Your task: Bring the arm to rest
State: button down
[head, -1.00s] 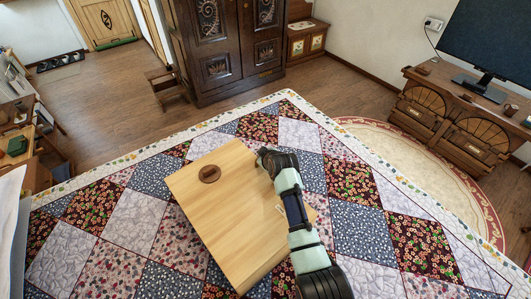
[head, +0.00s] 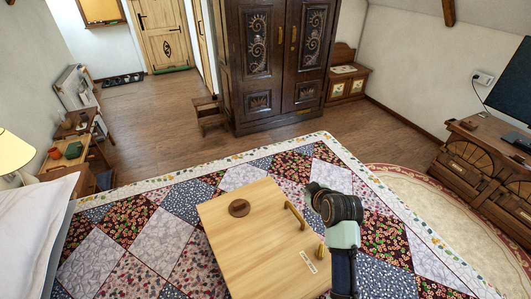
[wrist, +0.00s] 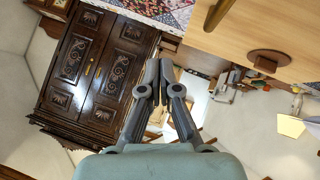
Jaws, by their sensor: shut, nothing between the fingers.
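My gripper (wrist: 159,68) shows in the wrist view with its two grey fingertips close together and nothing held between them. It points out into the room, clear of any surface. In the head view my arm rises from the bottom edge over the right side of a light wooden box or board. The fingertips cannot be made out there. The wooden piece (head: 250,245) lies on the patchwork quilt (head: 165,245). It has a round brown knob (head: 239,208) and a bar handle (head: 295,216). Its edge also shows at the upper right of the wrist view.
A dark carved armoire (head: 272,70) stands beyond the bed, with a small stool (head: 208,110) beside it. A desk with a monitor (head: 511,85) is at the right. A lamp (head: 14,152) and a cluttered side table are at the left. The wooden floor between is open.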

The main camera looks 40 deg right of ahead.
jog(key=w+a+r+n+t+y+p, duration=0.1)
jog(key=w+a+r+p, duration=0.15)
jog(key=a, duration=0.85)
jog(key=w+a+r+t+y+p, duration=0.1)
jog(key=w+a+r, duration=0.25)
jog(key=a, duration=0.65)
jog(key=s+a+r+t+y+p, duration=0.1)
jog(key=s+a+r, duration=0.2)
jog(key=a, duration=0.5)
jog(key=s+a+r+t+y+p, duration=0.1)
jog(key=s+a+r, duration=0.2)
jog(key=a, duration=0.5)
jog(key=s+a+r+y+p, duration=0.1)
jog(key=s+a+r, duration=0.2)
jog(key=a, duration=0.6)
jog(key=shift+s+t+y, duration=0.15)
jog(key=shift+t+y, duration=0.25)
jog(key=shift+d, duration=0.1)
